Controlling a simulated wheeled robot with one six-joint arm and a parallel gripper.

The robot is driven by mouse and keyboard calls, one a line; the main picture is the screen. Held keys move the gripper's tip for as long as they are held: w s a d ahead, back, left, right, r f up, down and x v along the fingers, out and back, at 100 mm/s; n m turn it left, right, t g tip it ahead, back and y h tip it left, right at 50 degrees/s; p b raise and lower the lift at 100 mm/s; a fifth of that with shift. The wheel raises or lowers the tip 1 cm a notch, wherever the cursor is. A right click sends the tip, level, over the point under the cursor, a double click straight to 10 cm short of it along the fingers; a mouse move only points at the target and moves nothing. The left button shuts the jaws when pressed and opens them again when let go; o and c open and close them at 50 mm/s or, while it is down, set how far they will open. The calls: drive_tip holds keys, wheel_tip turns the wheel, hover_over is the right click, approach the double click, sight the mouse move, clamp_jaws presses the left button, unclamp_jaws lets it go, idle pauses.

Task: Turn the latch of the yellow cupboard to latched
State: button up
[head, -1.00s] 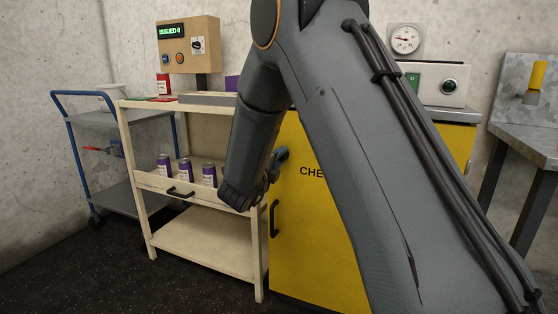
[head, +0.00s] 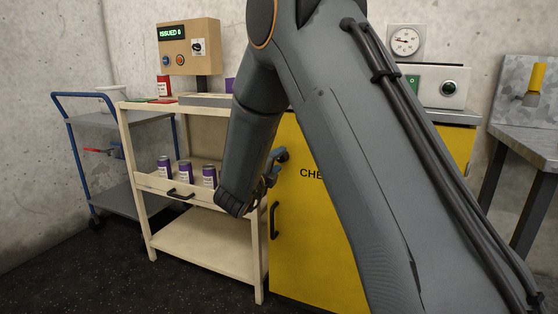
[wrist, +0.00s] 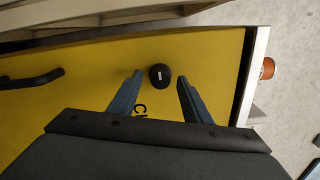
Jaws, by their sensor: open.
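The yellow cupboard (head: 310,240) stands behind my arm in the head view, its door shut as far as I can see. In the wrist view its yellow door (wrist: 75,100) fills much of the picture. The latch (wrist: 160,76) is a round black knob with a short white mark on it. My gripper (wrist: 157,80) is open, with one blue finger on each side of the knob and gaps between. I cannot tell whether the fingertips reach past the knob's face. In the head view my gripper (head: 277,163) is in front of the door's upper left part, and the latch is hidden.
The black door handle (head: 274,220) is below my gripper. A cream cart (head: 200,245) with several purple cans in its drawer stands close on the left. A blue-framed trolley (head: 95,125) is farther left. A grey table (head: 530,140) is at the right.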

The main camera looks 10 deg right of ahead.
drive_tip(key=v, duration=0.6)
drive_tip(key=shift+p, duration=0.45)
drive_tip(key=shift+s, duration=0.1)
